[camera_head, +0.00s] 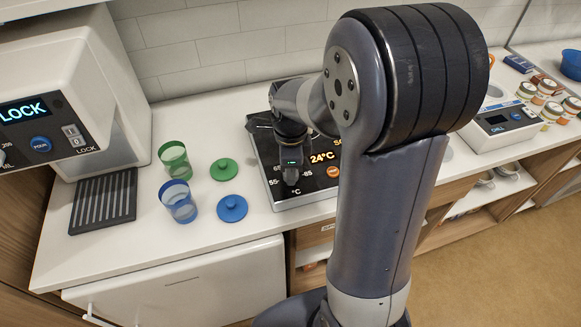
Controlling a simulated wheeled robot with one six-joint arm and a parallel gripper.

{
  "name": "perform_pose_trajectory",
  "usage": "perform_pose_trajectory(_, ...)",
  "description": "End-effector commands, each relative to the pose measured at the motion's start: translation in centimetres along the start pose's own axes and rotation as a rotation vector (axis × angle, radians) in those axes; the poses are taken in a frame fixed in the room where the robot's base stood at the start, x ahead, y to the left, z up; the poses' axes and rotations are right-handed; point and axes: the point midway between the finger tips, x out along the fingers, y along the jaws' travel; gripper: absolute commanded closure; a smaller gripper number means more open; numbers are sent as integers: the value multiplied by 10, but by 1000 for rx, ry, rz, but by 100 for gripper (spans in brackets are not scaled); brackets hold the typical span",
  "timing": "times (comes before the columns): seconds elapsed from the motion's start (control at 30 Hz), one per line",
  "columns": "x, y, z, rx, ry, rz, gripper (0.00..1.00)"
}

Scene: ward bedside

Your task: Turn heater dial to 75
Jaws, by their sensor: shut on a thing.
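The heater (318,185) is a flat black panel with a light border on the white counter, mostly behind my arm. Its display reads 24°C in orange. The dial's pointer and setting cannot be read.
A green cup (174,160), a blue cup (179,201), a green lid (224,169) and a blue lid (232,208) stand left of the heater. A white dispenser (60,100) reading LOCK is at the far left. A white device (505,124) and several jars are at the right.

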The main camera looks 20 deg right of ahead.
Motion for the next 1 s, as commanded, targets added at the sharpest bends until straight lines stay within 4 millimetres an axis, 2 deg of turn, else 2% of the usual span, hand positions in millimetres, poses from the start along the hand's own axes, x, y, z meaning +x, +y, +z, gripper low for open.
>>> perform_pose_trajectory(0.17, -1, -1, 0, -1, 0, -3, 89)
perform_pose_trajectory(0.2, -1, -1, 0, -1, 0, -3, 64)
perform_pose_trajectory(0.43, 0, 0, 0, -1, 0, -1, 45)
perform_pose_trajectory(0.77, -6, -1, 0, -1, -1, -3, 44)
perform_pose_trajectory(0.87, -19, -1, 0, -1, -2, -6, 44)
perform_pose_trajectory(1.0, -47, -2, 0, -1, -2, -8, 44)
